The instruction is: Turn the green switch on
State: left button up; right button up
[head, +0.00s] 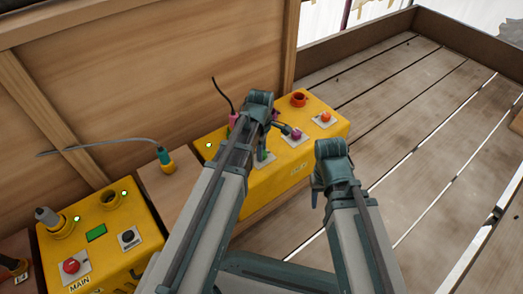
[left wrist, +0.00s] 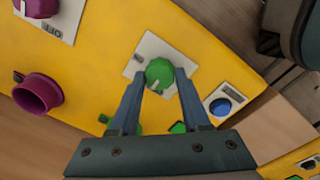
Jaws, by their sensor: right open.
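The green switch (left wrist: 160,73) is a round green knob on a white square plate (left wrist: 150,48), set in a yellow panel. In the left wrist view a small pale mark shows near its lower left edge. My left gripper (left wrist: 159,78) is open, with one finger on each side of the knob and a small gap at each side. In the head view the left gripper (head: 263,140) is over the yellow box (head: 285,170), and the arm hides much of the switch. My right gripper (head: 319,194) is open and empty, to the right of the box.
A purple knob (head: 296,134), an orange knob (head: 325,117) and a magenta socket (left wrist: 38,93) are close by. A blue button (left wrist: 221,105) sits beside the green knob. A second yellow box (head: 140,245) stands left. Wooden panel behind; slatted floor (head: 400,130) at right is clear.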

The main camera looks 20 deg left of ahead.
pick_arm(q)
grip_shut()
jog(key=shift+m, duration=0.3)
jog(key=m, duration=0.3)
jog(key=shift+m, duration=0.4)
jog(key=m, duration=0.9)
jog(key=shift+w+h, duration=0.1)
jog(key=shift+h, duration=0.2)
jog(key=shift+m+g, duration=0.3)
jog(key=shift+m, duration=1.9)
